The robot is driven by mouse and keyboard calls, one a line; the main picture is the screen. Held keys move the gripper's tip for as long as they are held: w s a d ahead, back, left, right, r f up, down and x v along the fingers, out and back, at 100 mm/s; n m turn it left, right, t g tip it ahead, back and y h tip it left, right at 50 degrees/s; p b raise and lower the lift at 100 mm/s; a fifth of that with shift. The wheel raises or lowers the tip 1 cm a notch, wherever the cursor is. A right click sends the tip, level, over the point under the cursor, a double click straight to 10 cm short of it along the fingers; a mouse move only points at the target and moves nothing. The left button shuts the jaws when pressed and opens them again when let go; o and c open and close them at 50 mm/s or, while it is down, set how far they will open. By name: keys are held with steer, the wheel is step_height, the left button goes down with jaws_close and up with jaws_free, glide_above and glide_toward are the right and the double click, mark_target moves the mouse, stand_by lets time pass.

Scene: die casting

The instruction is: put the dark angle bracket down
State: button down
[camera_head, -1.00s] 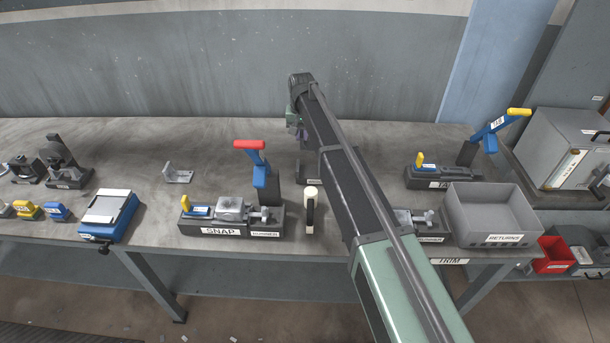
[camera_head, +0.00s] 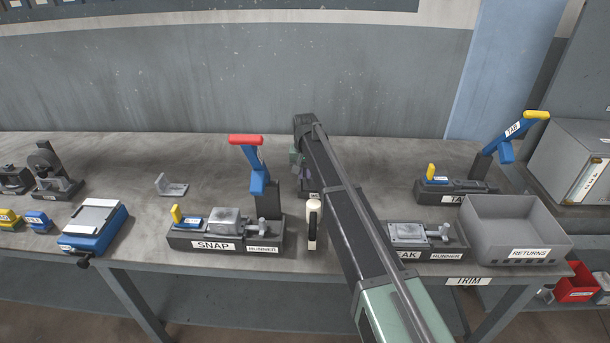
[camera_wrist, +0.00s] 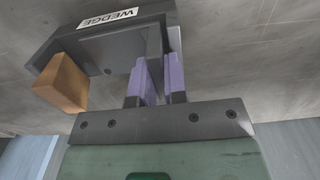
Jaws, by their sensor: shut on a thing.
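In the wrist view my gripper (camera_wrist: 158,62) has its purple fingers closed on a thin dark upright plate (camera_wrist: 154,38), which I take to be the dark angle bracket. The plate stands at a dark block labelled WEDGE (camera_wrist: 65,50). I cannot tell whether the bracket touches this block or the bench. In the head view my gripper (camera_head: 302,172) is low over the bench, just right of the red-handled press, and mostly hidden behind my arm. The bracket cannot be made out there.
A grey bracket (camera_head: 172,187) lies further left. The RETURNS bin (camera_head: 515,230) stands right. Bare bench lies at back left.

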steer(key=c, duration=1.2)
jaws_free()
steer(key=shift+d, duration=0.1)
steer(key=shift+o, duration=0.2)
steer(key=shift+f, duration=0.1)
steer(key=shift+r+p, duration=0.4)
steer(key=shift+p, duration=0.05)
step_height(320, 180, up, 12)
steer(key=p, duration=1.2)
steer(key=s+d, duration=0.7)
steer(key=s, duration=0.5)
steer(key=s+d, duration=0.8)
steer(key=s, duration=0.4)
steer(key=s+d, duration=0.8)
steer(key=s, duration=0.3)
steer(key=shift+s+f, duration=0.2)
steer(key=shift+s, duration=0.2)
